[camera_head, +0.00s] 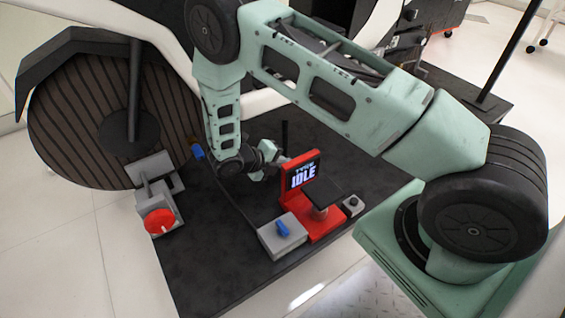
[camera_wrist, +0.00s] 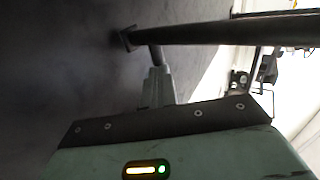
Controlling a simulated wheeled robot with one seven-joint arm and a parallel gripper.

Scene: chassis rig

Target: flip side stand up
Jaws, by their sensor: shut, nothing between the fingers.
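In the wrist view a long dark bar (camera_wrist: 215,31), which looks like the side stand, runs in from the right edge and ends at the left in a small flat foot (camera_wrist: 127,39). My gripper (camera_wrist: 155,57) is shut and empty, with its tip just below the bar close to the foot. I cannot tell whether they touch. In the head view my gripper (camera_head: 281,161) is low over the dark platform, beside a red stand that partly hides its tip. A thin dark upright piece (camera_head: 285,133) shows just behind it; I cannot tell whether it is the side stand.
The red stand (camera_head: 288,190) carries a screen reading "IDLE". A grey box with a blue switch (camera_head: 282,238) and a small box with a black knob (camera_head: 352,205) flank it. A wheel (camera_head: 75,120) and a clamp with a red knob (camera_head: 160,221) are left. The front platform (camera_head: 205,275) is clear.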

